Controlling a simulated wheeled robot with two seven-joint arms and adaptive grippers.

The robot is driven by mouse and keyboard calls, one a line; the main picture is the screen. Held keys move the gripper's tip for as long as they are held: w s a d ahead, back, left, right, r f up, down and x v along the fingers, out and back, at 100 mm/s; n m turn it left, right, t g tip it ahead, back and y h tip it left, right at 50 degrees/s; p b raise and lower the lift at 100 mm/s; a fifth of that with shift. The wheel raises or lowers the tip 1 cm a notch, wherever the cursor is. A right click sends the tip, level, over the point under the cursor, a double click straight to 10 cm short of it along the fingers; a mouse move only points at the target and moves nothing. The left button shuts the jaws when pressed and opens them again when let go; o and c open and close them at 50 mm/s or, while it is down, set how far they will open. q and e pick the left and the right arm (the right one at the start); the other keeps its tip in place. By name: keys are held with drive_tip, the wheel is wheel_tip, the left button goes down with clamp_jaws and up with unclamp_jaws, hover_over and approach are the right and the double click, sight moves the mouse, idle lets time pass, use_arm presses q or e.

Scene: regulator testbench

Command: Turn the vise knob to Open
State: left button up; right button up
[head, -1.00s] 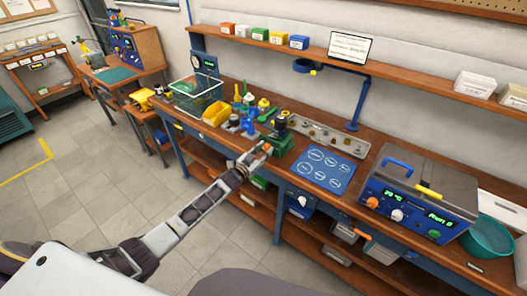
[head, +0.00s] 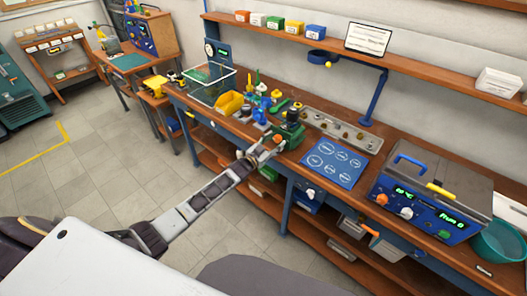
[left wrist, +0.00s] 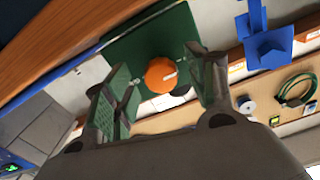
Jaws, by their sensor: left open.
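The green vise (head: 291,131) stands at the front edge of the workbench. Its orange knob (head: 278,140) faces the front of the bench. In the left wrist view the round orange knob (left wrist: 161,75) has a small white label, too small to read, and sits on a green plate (left wrist: 150,42). My left gripper (head: 268,149) reaches in from the left, in front of the knob. The left wrist view shows its two fingers (left wrist: 163,88) open, one on each side of the knob, with gaps between. My right gripper is not in view.
A yellow bin (head: 229,104) and several small coloured parts stand left of the vise. A grey tray of fittings (head: 340,130) lies behind it. A blue mat (head: 333,163) and a blue bath unit (head: 425,200) are to the right. The floor in front is clear.

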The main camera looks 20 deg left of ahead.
use_arm(q)
drive_tip(key=v, duration=1.1)
drive_tip(key=shift+s, duration=0.4)
drive_tip(key=shift+a, duration=0.1)
idle(0.7)
